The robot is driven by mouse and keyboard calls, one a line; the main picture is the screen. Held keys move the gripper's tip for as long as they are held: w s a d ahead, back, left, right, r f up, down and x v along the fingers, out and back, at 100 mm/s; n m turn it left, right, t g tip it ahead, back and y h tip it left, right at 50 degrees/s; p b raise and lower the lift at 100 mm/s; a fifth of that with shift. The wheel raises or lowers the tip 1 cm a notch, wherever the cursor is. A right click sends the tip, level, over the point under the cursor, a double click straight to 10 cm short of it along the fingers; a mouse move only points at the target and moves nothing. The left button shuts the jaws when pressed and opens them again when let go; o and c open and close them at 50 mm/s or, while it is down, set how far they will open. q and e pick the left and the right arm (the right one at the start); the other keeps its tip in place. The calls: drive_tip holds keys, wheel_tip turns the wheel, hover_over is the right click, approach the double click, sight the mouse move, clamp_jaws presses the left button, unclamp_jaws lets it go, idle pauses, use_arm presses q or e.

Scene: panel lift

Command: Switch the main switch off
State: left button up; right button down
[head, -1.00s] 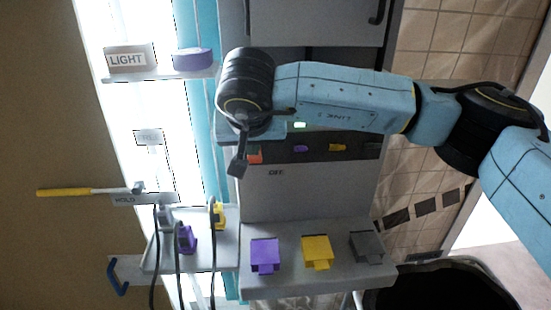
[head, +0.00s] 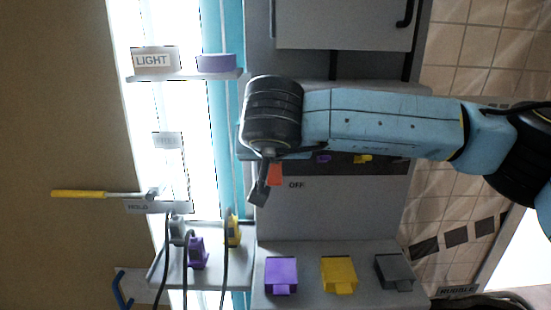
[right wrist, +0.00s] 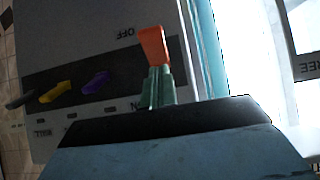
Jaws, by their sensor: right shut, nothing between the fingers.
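The main switch's orange-red lever (head: 275,175) sits on the grey panel (head: 330,210), beside the printed OFF label (head: 297,185). In the right wrist view the lever (right wrist: 153,46) stands out with its broad end toward the OFF lettering (right wrist: 124,34). My right gripper (head: 258,194) is shut and empty, just left of the lever in the head view. In the right wrist view its greenish fingertips (right wrist: 157,78) lie against or just in front of the lever's lower part; contact is unclear. My right arm hides the upper part of the switch strip. My left gripper is not in view.
Purple (right wrist: 96,82) and yellow (right wrist: 56,92) levers share the dark strip. Purple (head: 281,275), yellow (head: 339,274) and grey (head: 393,271) blocks are on the ledge below. Plugs with cables (head: 197,252) and a yellow-handled tool (head: 80,194) are at left.

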drive_tip(key=shift+w+a+r, duration=0.1)
drive_tip(key=shift+w, duration=0.2)
